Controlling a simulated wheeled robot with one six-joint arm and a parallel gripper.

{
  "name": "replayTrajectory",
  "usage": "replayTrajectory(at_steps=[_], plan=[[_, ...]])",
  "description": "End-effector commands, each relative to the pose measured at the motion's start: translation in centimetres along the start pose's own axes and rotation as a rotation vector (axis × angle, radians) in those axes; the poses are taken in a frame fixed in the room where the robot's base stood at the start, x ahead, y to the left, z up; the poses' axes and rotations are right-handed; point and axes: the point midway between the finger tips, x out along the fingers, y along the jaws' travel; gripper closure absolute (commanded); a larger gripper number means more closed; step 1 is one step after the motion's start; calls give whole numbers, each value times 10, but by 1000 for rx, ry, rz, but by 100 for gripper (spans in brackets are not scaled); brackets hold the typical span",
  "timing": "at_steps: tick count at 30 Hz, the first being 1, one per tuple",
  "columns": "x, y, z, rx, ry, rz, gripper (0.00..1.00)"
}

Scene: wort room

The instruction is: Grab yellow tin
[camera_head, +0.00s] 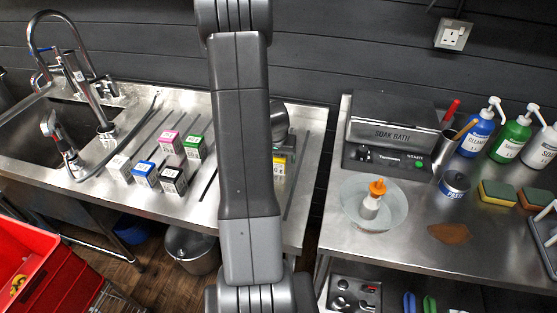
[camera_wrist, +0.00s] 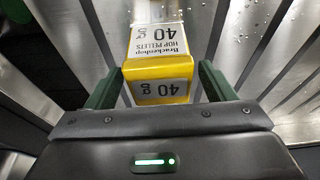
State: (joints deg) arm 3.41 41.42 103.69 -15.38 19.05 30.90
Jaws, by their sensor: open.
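The yellow tin (camera_wrist: 157,68) is a small box with a yellow band and white labels reading "Brackenhop HOP PELLETS 40 g". In the wrist view it sits between the two green fingers of my gripper (camera_wrist: 158,85), which are open with a gap on each side of it. In the head view a small part of the yellow tin (camera_head: 279,168) shows on the left steel counter, just right of my arm. My arm hides the rest of it and most of my gripper.
Several similar boxes, including a pink one (camera_head: 170,141), a green one (camera_head: 194,146) and a blue one (camera_head: 145,172), stand on the same grooved counter (camera_head: 215,190) left of my arm. A sink (camera_head: 30,125) lies further left.

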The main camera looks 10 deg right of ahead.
Motion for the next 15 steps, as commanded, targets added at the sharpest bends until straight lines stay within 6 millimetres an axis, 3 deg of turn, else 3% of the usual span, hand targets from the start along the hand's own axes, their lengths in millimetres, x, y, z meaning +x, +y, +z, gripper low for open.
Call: replayTrajectory(at_steps=[4,12,15], plan=[[11,0,0,-1,-1,0,24],[13,0,0,-1,0,0,24],[13,0,0,-1,0,0,41]])
